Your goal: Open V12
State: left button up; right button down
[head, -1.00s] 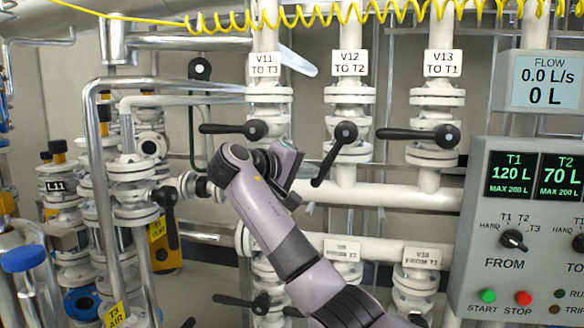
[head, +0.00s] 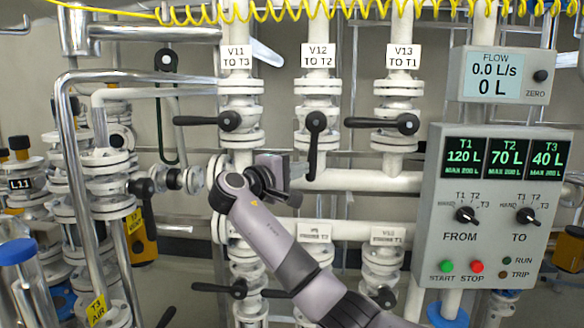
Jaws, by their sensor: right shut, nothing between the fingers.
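The V12 valve has a white body (head: 317,100) on a vertical white pipe, under the label "V12 TO T2" (head: 318,56). Its black lever (head: 314,145) hangs straight down, in line with the pipe. My right gripper (head: 288,192) is just left of and below the lever's lower end, shut with nothing in it. I cannot tell whether it touches the lever. The wrist partly hides the fingers. My left gripper is not in view.
The V11 lever (head: 205,120) and V13 lever (head: 385,123) lie across their pipes on either side. A horizontal white pipe (head: 370,180) runs below. The control panel (head: 490,215) stands at the right. Yellow coiled cable (head: 300,12) hangs along the top.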

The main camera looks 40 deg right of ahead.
jog(key=shift+s+d+r, duration=0.1)
jog(key=shift+s+d, duration=0.05)
jog(key=shift+d, duration=0.15)
jog(key=a+b, duration=0.1)
jog(key=a, duration=0.6)
jog(key=w+a+f+n+t+y, duration=0.2)
jog(key=f+n+t, duration=0.1)
jog(key=f, duration=0.6)
jog(key=w+a+f+n+t+y, duration=0.1)
jog(key=a+f+n+t+y, duration=0.15)
jog(key=f, duration=0.55)
jog(key=s+a+f+n+t+y, duration=0.1)
jog(key=s+a+f+y, duration=0.15)
jog(key=f, duration=0.75)
jog(key=s+a+f+n+t+y, duration=0.15)
jog(key=a+f+y, duration=0.25)
jog(key=f, duration=0.5)
jog(key=s+a+f+m+y, duration=0.3)
jog(key=s+a+f+y, duration=0.4)
jog(key=s+f, duration=0.45)
jog(key=s+a+f+m+y, duration=0.1)
jog(key=s+a+m, duration=0.3)
jog(key=s, duration=0.9)
jog(key=shift+s+a+f+y+p, duration=0.2)
jog(key=shift+y+p, duration=0.2)
jog(key=shift+y, duration=0.2)
